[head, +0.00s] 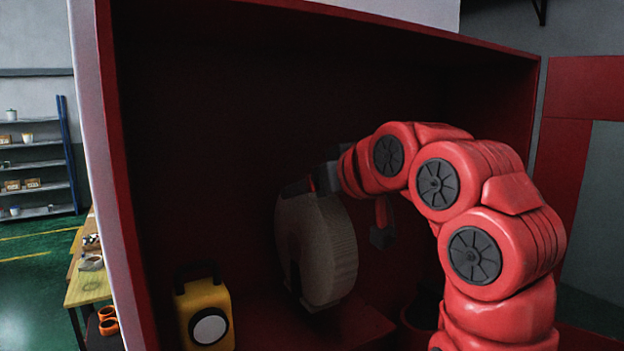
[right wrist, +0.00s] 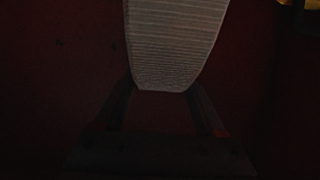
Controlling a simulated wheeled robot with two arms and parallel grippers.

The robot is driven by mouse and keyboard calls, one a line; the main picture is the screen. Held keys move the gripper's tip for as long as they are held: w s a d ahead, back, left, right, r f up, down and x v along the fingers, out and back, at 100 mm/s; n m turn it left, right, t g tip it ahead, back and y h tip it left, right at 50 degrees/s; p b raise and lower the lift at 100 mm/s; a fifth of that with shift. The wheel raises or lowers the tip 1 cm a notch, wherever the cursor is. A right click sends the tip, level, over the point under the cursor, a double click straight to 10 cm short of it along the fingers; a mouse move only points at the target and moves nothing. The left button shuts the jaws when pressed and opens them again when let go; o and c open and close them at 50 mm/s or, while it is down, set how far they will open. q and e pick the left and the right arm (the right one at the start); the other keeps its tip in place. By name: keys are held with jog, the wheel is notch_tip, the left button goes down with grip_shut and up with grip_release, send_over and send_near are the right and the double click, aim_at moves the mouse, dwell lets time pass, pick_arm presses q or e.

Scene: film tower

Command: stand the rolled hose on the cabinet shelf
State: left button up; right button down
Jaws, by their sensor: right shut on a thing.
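The rolled hose (head: 325,245) is a pale, ribbed, thick disc, upright on its edge inside the red cabinet. My right gripper (head: 308,186) reaches in from the right and is shut on the hose's upper rim. In the right wrist view the hose (right wrist: 172,45) sits between the two dark fingers of the gripper (right wrist: 160,90). The cabinet shelf (head: 262,332) is dark red and lies below the hose. Shadow hides whether the hose's lower edge touches it. My left gripper is not in view.
A yellow lamp-like box (head: 205,312) with a dark handle stands left of the hose. A dark round container (head: 420,318) is at the right, partly behind my arm. The cabinet's left wall (head: 112,200) and top edge (head: 400,20) frame the opening.

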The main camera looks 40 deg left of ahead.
aim_at(311, 243)
jog(key=shift+f+p, duration=0.8)
jog(key=shift+p, duration=0.1)
jog(key=shift+a+f+p, duration=0.1)
jog(key=shift+f+p, duration=0.4)
jog(key=shift+p, duration=0.35)
jog(key=shift+f, duration=0.35)
jog(key=shift+f, duration=0.1)
jog(key=shift+f, duration=0.1)
jog(key=shift+c, duration=1)
grip_release()
jog(key=shift+o, duration=1)
